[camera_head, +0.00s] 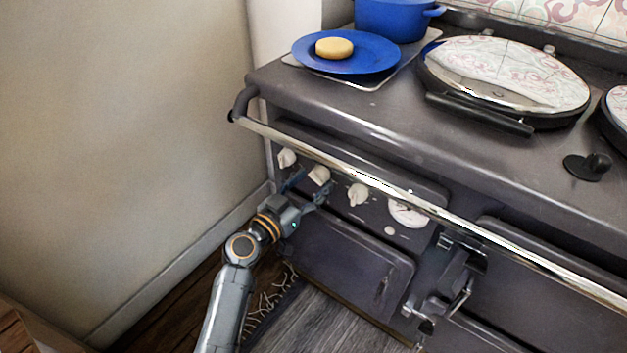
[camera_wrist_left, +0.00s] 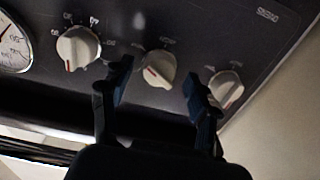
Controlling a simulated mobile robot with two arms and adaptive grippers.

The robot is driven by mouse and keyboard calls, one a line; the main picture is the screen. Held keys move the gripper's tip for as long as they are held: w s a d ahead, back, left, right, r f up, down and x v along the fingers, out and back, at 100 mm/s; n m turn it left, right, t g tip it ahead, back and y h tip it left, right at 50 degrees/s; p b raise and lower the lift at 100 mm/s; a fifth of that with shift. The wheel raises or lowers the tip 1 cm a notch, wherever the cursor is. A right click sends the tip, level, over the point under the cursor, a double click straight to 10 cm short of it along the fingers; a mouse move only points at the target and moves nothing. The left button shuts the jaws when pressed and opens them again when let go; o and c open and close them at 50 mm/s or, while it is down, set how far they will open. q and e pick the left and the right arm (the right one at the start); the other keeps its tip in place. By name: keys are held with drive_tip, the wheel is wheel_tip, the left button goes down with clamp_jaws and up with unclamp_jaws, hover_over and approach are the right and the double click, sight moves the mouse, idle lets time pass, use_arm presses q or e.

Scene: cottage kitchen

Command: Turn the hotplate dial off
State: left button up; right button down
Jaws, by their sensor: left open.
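Three cream dials sit in a row on the dark front panel of the range cooker. In the head view they are the left dial (camera_head: 286,158), the middle dial (camera_head: 319,175) and the right dial (camera_head: 357,193). My left gripper (camera_head: 308,186) is open just below the middle dial. In the left wrist view the row runs the other way, and the middle dial (camera_wrist_left: 158,69) shows between the two open fingertips (camera_wrist_left: 157,76). Each dial there has a red mark. I cannot tell whether the fingers touch it. My right gripper is not in view.
A chrome rail (camera_head: 365,178) runs across the cooker front above the dials. A round gauge (camera_head: 408,214) is beside the right dial. A blue plate (camera_head: 375,62) with a yellow round item and a blue pot (camera_head: 390,18) stand on top. The wall is close at the left.

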use_arm(q)
drive_tip(key=shift+w+d, duration=0.3)
drive_tip(key=shift+w, duration=0.15)
drive_tip(key=c, duration=1.2)
drive_tip(key=shift+o, duration=0.2)
